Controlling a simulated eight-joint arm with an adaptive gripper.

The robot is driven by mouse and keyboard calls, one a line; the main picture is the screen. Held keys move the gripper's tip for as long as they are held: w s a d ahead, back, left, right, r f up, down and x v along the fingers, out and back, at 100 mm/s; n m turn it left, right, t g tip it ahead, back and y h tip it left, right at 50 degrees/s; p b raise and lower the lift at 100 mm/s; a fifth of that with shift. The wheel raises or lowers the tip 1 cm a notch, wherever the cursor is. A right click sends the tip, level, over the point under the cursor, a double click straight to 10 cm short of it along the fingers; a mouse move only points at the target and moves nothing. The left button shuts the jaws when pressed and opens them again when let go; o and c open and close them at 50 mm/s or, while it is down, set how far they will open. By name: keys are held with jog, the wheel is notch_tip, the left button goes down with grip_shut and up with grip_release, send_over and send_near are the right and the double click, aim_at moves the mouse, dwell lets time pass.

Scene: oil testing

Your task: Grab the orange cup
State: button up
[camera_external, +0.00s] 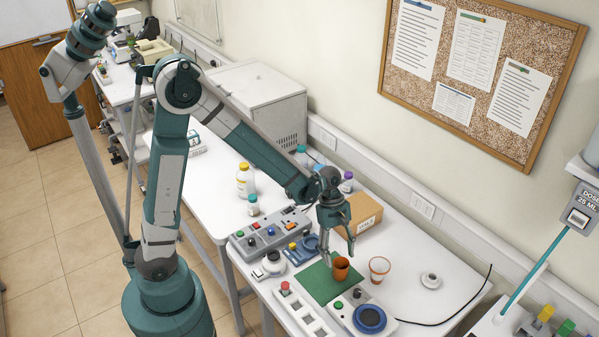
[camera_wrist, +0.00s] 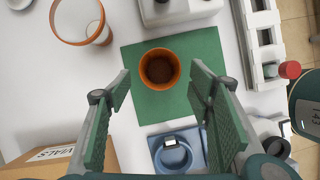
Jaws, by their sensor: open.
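The orange cup (camera_external: 341,268) stands upright on a green mat (camera_external: 314,284) on the white table. In the wrist view the orange cup (camera_wrist: 160,68) shows from above, with a dark inside, near the far part of the green mat (camera_wrist: 204,44). My gripper (camera_external: 339,256) is over the mat, just above and beside the cup. In the wrist view my gripper (camera_wrist: 160,82) has its two fingers spread wide, one to each side and slightly short of the cup. Nothing is between the fingers. Whether a finger touches the cup cannot be told.
A clear cup with orange rims (camera_external: 379,268) stands right of the orange cup. A cardboard box (camera_external: 362,217) is behind my gripper. A device with a blue dial (camera_external: 369,318) and a switch strip (camera_external: 303,312) lie in front. A small white cup (camera_external: 431,280) stands farther right amid free table.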

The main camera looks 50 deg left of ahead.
aim_at(342, 279)
jog(key=shift+d+f, duration=0.2)
jog(key=shift+f, duration=0.35)
jog(key=shift+x, duration=2.6)
jog(key=shift+c, duration=0.3)
jog(key=c, duration=0.9)
